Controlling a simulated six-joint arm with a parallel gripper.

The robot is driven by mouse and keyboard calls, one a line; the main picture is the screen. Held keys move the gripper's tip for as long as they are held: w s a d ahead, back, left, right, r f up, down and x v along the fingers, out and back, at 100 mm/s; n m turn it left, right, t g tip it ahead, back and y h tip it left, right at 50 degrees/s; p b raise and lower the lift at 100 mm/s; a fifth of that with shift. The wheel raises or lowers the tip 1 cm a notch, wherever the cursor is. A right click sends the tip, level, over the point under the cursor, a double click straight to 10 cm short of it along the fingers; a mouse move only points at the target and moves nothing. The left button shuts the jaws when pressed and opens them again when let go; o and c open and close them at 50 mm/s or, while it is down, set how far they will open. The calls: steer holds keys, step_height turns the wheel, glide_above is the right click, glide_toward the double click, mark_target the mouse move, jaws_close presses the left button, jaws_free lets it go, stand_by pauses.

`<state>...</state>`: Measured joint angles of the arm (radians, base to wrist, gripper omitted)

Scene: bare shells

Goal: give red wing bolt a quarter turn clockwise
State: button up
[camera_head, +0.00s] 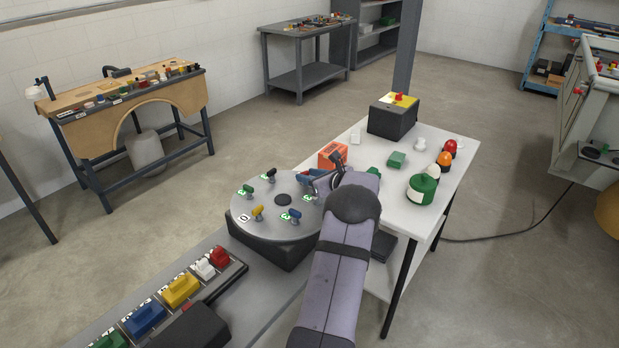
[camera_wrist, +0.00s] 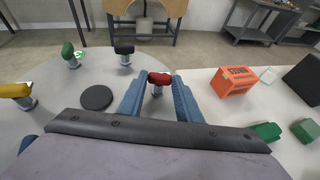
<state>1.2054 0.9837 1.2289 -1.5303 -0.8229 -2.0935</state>
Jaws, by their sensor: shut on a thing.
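The red wing bolt (camera_wrist: 158,79) stands on the round grey plate (camera_wrist: 82,135) in the wrist view. Its wing lies roughly left to right in that picture. My gripper (camera_wrist: 158,83) has one blue finger on each side of the wing's ends and is shut on it. In the head view my gripper (camera_head: 318,180) is over the right side of the plate (camera_head: 272,226), and the arm and gripper hide the red bolt there.
The plate also bears black (camera_head: 270,174), green (camera_head: 247,191), yellow (camera_head: 257,212) and blue (camera_head: 294,215) wing bolts. An orange box (camera_head: 333,154) is close to the right of my gripper. Green blocks and a dark box (camera_head: 392,119) stand on the white table.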

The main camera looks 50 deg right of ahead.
mark_target(302, 173)
steer(key=shift+w+a+f+h+b, duration=0.1)
steer(key=shift+h+b, duration=0.2)
steer(key=shift+b, duration=0.6)
